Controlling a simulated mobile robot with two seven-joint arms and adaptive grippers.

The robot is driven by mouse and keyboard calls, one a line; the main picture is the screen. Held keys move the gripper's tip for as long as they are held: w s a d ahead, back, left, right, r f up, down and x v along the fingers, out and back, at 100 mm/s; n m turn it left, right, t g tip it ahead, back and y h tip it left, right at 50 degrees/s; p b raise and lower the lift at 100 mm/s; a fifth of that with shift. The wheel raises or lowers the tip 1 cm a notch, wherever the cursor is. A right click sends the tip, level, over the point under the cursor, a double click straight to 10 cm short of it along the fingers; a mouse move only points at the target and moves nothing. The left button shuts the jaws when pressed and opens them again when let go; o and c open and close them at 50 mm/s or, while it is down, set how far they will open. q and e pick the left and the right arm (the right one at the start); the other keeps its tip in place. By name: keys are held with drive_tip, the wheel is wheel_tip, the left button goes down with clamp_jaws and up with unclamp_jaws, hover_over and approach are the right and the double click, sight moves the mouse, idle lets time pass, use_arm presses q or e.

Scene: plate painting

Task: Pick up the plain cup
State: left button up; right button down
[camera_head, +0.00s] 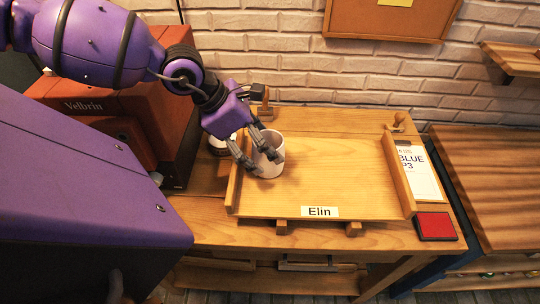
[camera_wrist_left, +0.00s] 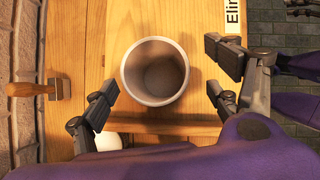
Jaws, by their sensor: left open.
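The plain cup (camera_head: 269,169) is white and stands upright near the left side of a wooden tray (camera_head: 340,190) labelled "Elin". In the left wrist view I look down into the cup (camera_wrist_left: 156,72), and it looks empty. My left gripper (camera_head: 262,161) comes down over the cup from the upper left. It is open, with its fingers on either side of the cup. In the left wrist view gaps show between the cup and the fingers of the gripper (camera_wrist_left: 160,78). My right gripper is not in view.
A small round white-and-dark object (camera_head: 219,147) stands left of the tray, partly hidden by my arm. A red machine marked "Velbrin" (camera_head: 85,105) is further left. A red pad (camera_head: 436,226) and a printed card (camera_head: 419,174) lie right.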

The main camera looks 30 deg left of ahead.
use_arm(q)
drive_tip(key=shift+x, duration=0.9)
drive_tip(key=shift+w+f, duration=0.25)
drive_tip(key=shift+f, duration=0.1)
drive_tip(key=shift+d+f, duration=0.1)
drive_tip(key=c, duration=1.3)
drive_tip(key=shift+c, duration=0.7)
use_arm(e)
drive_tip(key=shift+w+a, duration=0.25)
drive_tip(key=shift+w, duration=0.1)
use_arm(q)
drive_tip(key=shift+r, duration=0.2)
